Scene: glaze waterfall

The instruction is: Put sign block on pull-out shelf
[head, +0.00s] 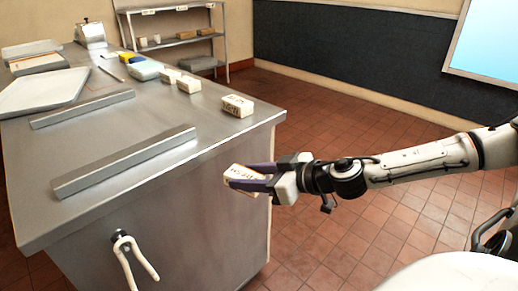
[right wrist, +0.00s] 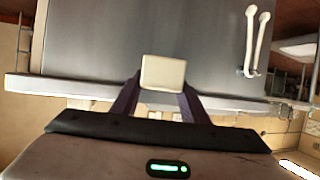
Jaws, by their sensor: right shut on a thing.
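My right gripper (head: 246,177) has dark purple fingers shut on a sign block (head: 247,171), a small cream block with dark lettering. It holds the block in the air by the counter's near right side, below the top. In the right wrist view the held block (right wrist: 163,72) shows a plain cream face between the fingers (right wrist: 160,95). A similar lettered block (head: 238,106) sits on the counter's right corner. I cannot pick out a pull-out shelf on the counter; a metal shelf rack (head: 175,42) stands against the back wall. My left gripper is not in view.
The metal counter (head: 215,140) carries two metal bars (head: 125,160), a pale tray (head: 42,92), more cream blocks (head: 188,84) and a blue-grey item (head: 145,70). A white two-pronged fitting (head: 133,255) is on its front. Tiled floor (head: 350,120) is clear to the right.

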